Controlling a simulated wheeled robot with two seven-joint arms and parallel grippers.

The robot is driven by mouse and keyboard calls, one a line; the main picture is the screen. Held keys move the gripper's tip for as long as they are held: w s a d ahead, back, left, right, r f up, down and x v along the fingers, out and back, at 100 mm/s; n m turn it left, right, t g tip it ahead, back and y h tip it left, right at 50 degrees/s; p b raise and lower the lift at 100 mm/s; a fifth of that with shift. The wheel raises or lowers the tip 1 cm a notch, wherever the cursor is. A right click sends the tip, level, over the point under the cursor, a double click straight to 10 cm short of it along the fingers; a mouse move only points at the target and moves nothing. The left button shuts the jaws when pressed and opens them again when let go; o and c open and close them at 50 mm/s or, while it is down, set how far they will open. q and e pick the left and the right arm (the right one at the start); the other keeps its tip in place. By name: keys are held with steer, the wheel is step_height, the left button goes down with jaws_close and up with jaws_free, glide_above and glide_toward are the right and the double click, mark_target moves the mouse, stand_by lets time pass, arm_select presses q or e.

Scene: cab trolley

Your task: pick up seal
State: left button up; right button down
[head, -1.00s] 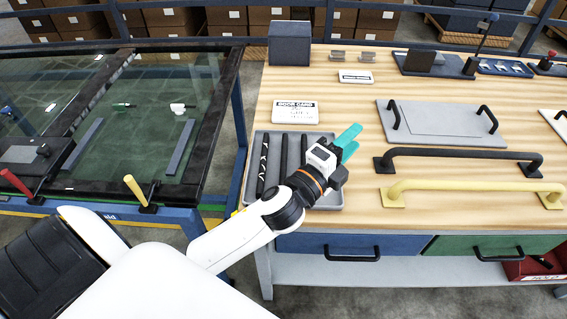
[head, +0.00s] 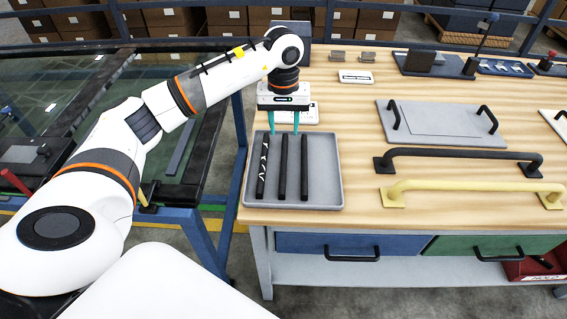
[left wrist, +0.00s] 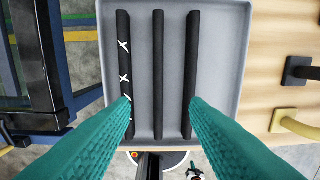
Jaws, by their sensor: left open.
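Three black rod-like seals lie side by side in a grey tray (head: 325,172) at the near left of the wooden table. The left seal (head: 263,166) carries white marks; the middle seal (head: 283,166) and the right seal (head: 304,166) are plain black. All three show in the left wrist view, the marked one (left wrist: 124,70) at the left, the middle one (left wrist: 158,70) and the right one (left wrist: 191,70). My left gripper (head: 284,131) is open and empty, its teal fingers pointing down above the tray's far end. In the left wrist view its fingertips (left wrist: 160,103) straddle the row.
A white label card (head: 309,113) lies behind the tray, partly hidden by my gripper. A dark box (head: 292,30) stands behind my arm. Black (head: 465,155) and yellow (head: 475,186) handles lie to the right. A glass panel (head: 60,90) is at left.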

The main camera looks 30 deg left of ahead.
arm_select(q)
steer(key=p, duration=0.1)
glide_above(284, 160)
steer(key=f, duration=0.6)
steer(key=shift+s+a, duration=0.1)
steer(key=shift+s, duration=0.1)
step_height(284, 160, down, 5)
steer(key=shift+w+r+p, duration=0.1)
steer(key=shift+p, duration=0.75)
steer(key=shift+f, duration=0.45)
steer(key=shift+c, duration=0.2)
jaws_close()
